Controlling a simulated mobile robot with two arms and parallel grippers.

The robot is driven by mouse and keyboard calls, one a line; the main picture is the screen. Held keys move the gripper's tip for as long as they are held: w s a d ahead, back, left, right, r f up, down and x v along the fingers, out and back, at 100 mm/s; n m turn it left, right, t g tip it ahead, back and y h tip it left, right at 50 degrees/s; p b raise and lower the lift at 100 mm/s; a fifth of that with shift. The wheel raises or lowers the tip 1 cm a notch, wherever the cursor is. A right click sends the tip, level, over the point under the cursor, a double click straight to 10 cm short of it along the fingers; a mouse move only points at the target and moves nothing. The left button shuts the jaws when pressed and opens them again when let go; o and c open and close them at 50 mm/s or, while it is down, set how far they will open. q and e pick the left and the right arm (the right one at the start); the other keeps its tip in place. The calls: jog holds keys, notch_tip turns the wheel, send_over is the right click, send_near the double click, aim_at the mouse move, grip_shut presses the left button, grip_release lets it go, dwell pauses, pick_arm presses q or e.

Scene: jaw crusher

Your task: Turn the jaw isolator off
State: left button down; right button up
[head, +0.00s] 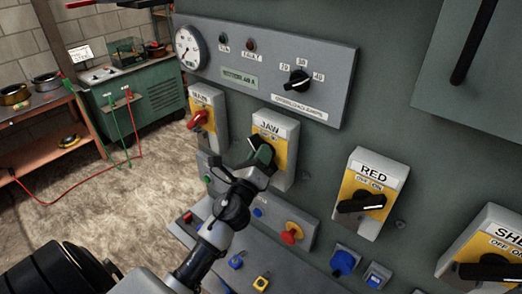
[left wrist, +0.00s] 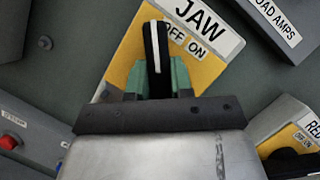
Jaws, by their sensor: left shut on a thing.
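The jaw isolator (head: 281,160) is a grey box with a yellow plate marked OFF and ON under a JAW label. It also shows in the left wrist view (left wrist: 205,72). My left gripper (head: 262,155) is at its front, shut on the black rotary handle (left wrist: 153,45). The green fingertips (left wrist: 160,78) sit on both sides of the handle. In the left wrist view the handle's white line points straight up, with its tip beside the OFF mark, on the side away from ON. The gripper hides the handle's lower part. My right gripper is not in view.
The main isolator (head: 199,117) with a red handle is left of the jaw one. The RED isolator (head: 373,177) is to the right. A gauge panel (head: 257,62) is above. A sloped panel (head: 300,257) with a red mushroom button (head: 292,233) and blue locks lies below.

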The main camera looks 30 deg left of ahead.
pick_arm(q)
jog(key=shift+f+n+y, duration=0.1)
jog(key=shift+n+y, duration=0.2)
jog(key=shift+n, duration=0.5)
jog(key=c, duration=1)
grip_release()
jog(key=shift+s, duration=0.1)
jog(key=b+v, duration=0.4)
jog(key=v, duration=0.6)
jog(key=shift+s, duration=0.4)
